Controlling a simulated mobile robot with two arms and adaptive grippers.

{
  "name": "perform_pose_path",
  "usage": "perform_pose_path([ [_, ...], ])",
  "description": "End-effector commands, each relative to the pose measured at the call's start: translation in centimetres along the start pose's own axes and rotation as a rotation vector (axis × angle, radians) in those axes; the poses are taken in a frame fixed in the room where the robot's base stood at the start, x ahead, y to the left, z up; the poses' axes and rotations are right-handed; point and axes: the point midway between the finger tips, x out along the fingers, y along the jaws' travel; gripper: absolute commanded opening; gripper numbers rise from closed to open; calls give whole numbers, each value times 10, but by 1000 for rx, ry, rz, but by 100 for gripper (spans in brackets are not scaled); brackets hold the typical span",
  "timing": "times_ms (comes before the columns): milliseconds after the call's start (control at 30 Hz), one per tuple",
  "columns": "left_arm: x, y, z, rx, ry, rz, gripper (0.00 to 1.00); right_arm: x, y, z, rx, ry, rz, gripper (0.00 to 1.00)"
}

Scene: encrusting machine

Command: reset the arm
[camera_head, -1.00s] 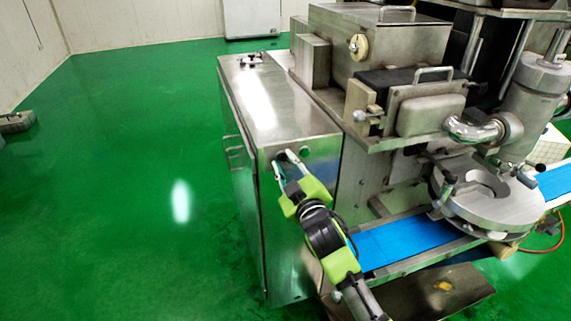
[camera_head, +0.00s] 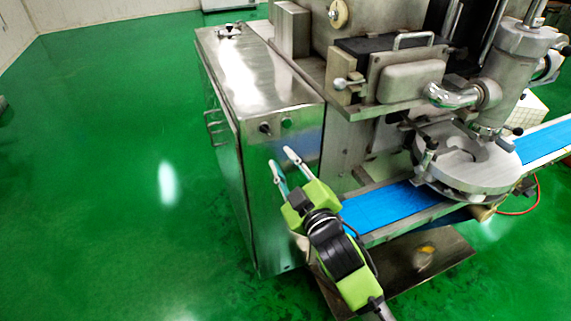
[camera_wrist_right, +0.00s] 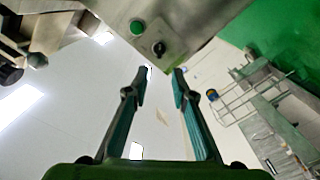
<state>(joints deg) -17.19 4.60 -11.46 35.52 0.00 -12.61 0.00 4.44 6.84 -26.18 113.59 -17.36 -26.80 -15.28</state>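My right gripper (camera_head: 281,158) is open and empty in front of the steel cabinet's front face, below its controls. In the right wrist view its two fingers (camera_wrist_right: 160,74) stand apart with nothing between them. The cabinet (camera_head: 262,82) carries a black knob (camera_head: 265,128) and a button (camera_head: 287,122) near its top front edge. In the right wrist view the green button (camera_wrist_right: 137,27) and the black knob (camera_wrist_right: 158,47) lie beyond the fingertips, clear of them. My left gripper is not in view.
The encrusting machine (camera_head: 408,84) stands to the right of the cabinet. A blue conveyor belt (camera_head: 385,207) runs under its round steel plate (camera_head: 470,165). A steel tray (camera_head: 440,262) lies below the belt. The green floor (camera_head: 100,190) on the left is open.

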Motion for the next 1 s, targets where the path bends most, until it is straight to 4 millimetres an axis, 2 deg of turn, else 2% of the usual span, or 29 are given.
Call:
perform_pose_path([
  [133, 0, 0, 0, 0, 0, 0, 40, -6, 0, 0, -1, 0, 1, 24],
  [533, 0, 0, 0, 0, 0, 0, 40, -5, 0, 0, 0, 0, 0, 24],
  [633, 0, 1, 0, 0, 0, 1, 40, -10, -2, 9, 18, -30, -6, 24],
  [667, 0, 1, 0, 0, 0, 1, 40, -13, -3, 16, 32, -53, -11, 24],
  [767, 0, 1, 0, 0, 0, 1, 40, -36, -11, 53, 113, -182, -41, 24],
  [867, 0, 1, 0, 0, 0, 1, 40, -80, -26, 105, 231, -380, -86, 24],
  [900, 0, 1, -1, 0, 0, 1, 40, -102, -34, 125, 283, -466, -106, 24],
  [1000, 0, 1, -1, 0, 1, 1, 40, -160, -52, 165, 393, -669, -152, 24],
])
